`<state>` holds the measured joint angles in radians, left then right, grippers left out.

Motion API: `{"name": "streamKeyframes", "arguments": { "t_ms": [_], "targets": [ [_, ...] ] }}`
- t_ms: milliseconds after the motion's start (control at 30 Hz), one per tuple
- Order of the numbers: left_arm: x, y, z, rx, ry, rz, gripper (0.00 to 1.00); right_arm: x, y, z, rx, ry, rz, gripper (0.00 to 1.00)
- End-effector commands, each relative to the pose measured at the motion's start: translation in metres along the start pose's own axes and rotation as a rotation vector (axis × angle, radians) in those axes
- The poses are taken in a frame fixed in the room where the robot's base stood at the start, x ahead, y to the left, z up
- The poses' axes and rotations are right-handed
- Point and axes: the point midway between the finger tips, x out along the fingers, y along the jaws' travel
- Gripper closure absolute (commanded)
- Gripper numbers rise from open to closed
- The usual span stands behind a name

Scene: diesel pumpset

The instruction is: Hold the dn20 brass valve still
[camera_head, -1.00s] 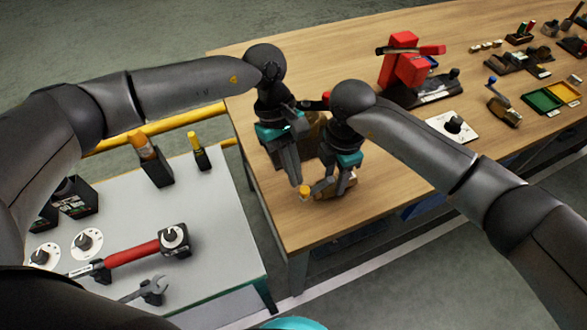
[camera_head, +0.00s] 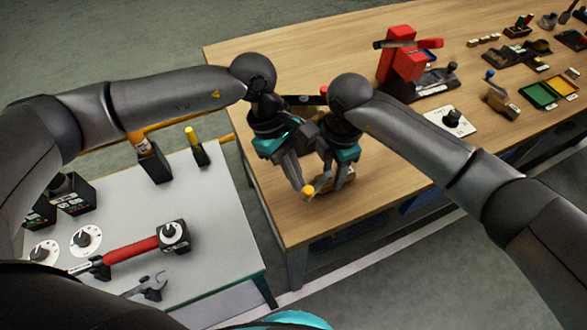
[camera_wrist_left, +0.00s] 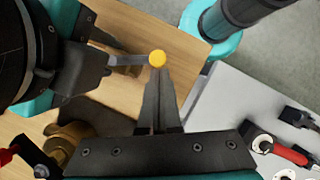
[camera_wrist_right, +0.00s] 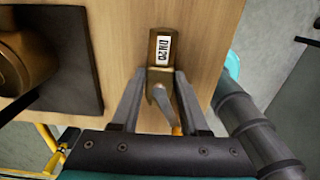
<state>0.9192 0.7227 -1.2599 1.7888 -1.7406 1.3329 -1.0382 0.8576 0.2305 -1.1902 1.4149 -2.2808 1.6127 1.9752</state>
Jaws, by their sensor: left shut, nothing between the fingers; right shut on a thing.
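The brass valve (camera_wrist_right: 160,52) has a white DN20 label and lies at the table's front-left corner. My right gripper (camera_wrist_right: 158,76) is shut on it, one finger on each side. The valve's grey lever (camera_wrist_right: 163,105) runs back between the fingers in the right wrist view. Its yellow end (camera_head: 309,191) shows in the head view and as a round cap (camera_wrist_left: 157,58) in the left wrist view. My left gripper (camera_wrist_left: 158,72) is shut and empty, its tips right at the yellow end; I cannot tell whether they touch. The arms mostly hide the valve body in the head view.
A brass-coloured fitting on a dark plate (camera_wrist_right: 75,65) stands close beside the valve. Both wrists are close together. A red device (camera_head: 405,60) and a white dial plate (camera_head: 450,122) stand further right. A grey side table (camera_head: 200,225) holds tools.

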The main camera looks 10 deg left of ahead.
Motion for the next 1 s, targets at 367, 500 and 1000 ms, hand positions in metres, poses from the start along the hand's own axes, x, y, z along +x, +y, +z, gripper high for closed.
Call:
{"name": "streamKeyframes", "arguments": {
  "t_ms": [367,500,1000],
  "targets": [
    [0.011,-0.009,0.027,-0.326,-0.006,0.131,1.00,0.000,0.000,0.000,0.001,0.001,0.001,1.00],
    [0.015,-0.009,0.037,-0.448,-0.006,0.179,1.00,0.000,0.000,0.000,0.001,0.001,0.001,1.00],
    [0.024,-0.002,0.062,-0.550,-0.006,0.220,1.00,0.000,0.000,-0.001,0.000,0.001,0.001,1.00]
  ]
}}
